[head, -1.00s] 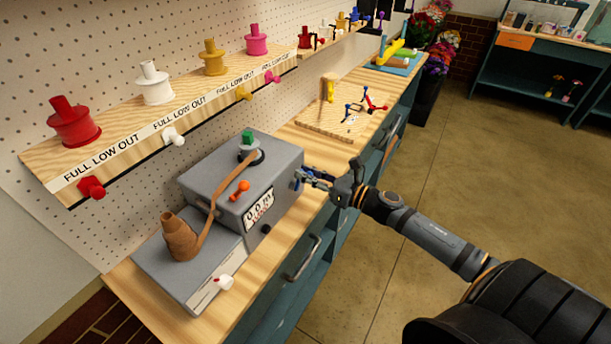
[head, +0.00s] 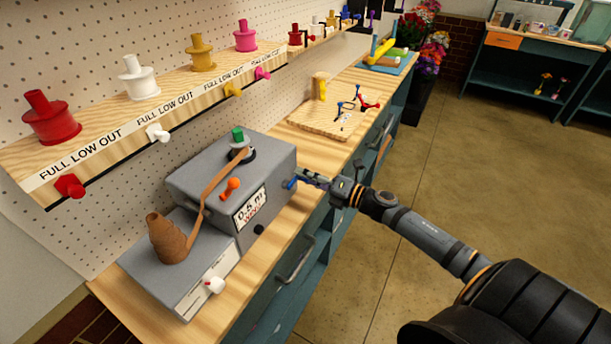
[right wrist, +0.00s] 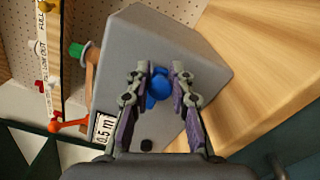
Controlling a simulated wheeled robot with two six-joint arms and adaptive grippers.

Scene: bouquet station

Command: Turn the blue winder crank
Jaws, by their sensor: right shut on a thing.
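The grey winder box (head: 205,178) stands on the wooden bench, with a small display reading about 0.5 m on its front. The blue crank (head: 291,184) is on the box's right side, mostly hidden by my right gripper (head: 307,182). In the right wrist view the blue crank knob (right wrist: 160,86) lies between the two fingers of my right gripper (right wrist: 160,98), which is shut on it. A brown ribbon runs from the cone-shaped roll (head: 167,240) to the green-topped spool (head: 238,140) on the box. My left gripper is not in view.
A shelf with ribbon spools (head: 140,80) runs along the pegboard. A wooden board (head: 325,118) with small coloured parts lies farther along the bench. Bare bench lies between.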

